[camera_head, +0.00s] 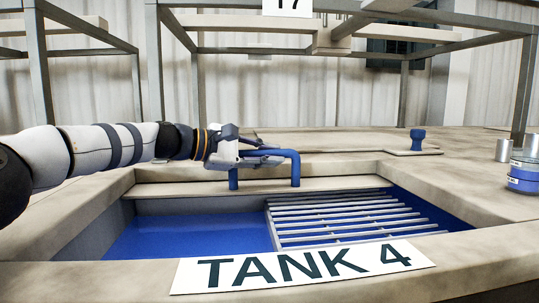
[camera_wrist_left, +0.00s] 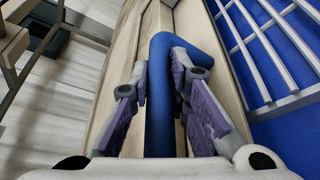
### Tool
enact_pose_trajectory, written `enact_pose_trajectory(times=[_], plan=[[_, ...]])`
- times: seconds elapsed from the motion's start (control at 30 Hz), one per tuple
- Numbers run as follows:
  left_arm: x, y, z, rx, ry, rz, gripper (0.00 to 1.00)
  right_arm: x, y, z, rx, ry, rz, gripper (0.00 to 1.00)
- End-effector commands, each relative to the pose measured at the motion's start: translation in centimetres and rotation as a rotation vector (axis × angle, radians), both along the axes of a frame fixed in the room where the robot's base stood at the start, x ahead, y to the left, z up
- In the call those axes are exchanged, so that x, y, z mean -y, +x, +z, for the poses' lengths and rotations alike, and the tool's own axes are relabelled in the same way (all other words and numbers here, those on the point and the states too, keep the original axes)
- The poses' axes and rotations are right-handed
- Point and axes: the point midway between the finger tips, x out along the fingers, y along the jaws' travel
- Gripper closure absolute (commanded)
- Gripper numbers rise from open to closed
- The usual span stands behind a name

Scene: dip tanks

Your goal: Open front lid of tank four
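Tank four is in the head view, with a white "TANK 4" sign (camera_head: 300,267) on its front rim. Its opening shows blue liquid (camera_head: 180,237) and a slatted metal rack (camera_head: 340,217). The front lid (camera_head: 345,184) shows as a narrow beige strip along the back of the opening. A bent blue handle (camera_head: 296,170) stands on that strip. My left gripper (camera_head: 264,157) is at the handle's top bar. In the left wrist view its purple-padded fingers (camera_wrist_left: 161,75) close on both sides of the blue bar (camera_wrist_left: 160,115). My right gripper is not in view.
A small blue knob (camera_head: 417,139) stands on the beige deck behind, at the right. A metal cylinder (camera_head: 503,150) and a blue-banded jar (camera_head: 523,178) stand on the right rim. Metal frame posts (camera_head: 155,65) and beams rise behind the tank.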

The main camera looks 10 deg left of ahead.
Motion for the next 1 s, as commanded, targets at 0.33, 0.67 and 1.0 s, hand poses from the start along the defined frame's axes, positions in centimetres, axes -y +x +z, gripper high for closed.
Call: enact_pose_trajectory(times=[0.33, 0.67, 1.0], plan=[[-0.1, -0.1, 0.1, 0.0, 0.0, -0.001, 0.74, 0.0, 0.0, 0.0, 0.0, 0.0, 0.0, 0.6], [-6.1, -4.6, 1.8, 0.001, -0.003, 0.0, 0.74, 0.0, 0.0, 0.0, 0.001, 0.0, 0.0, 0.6], [-9.4, -7.1, 2.6, 0.001, 0.0, -0.002, 0.74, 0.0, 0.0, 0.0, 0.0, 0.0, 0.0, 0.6]])
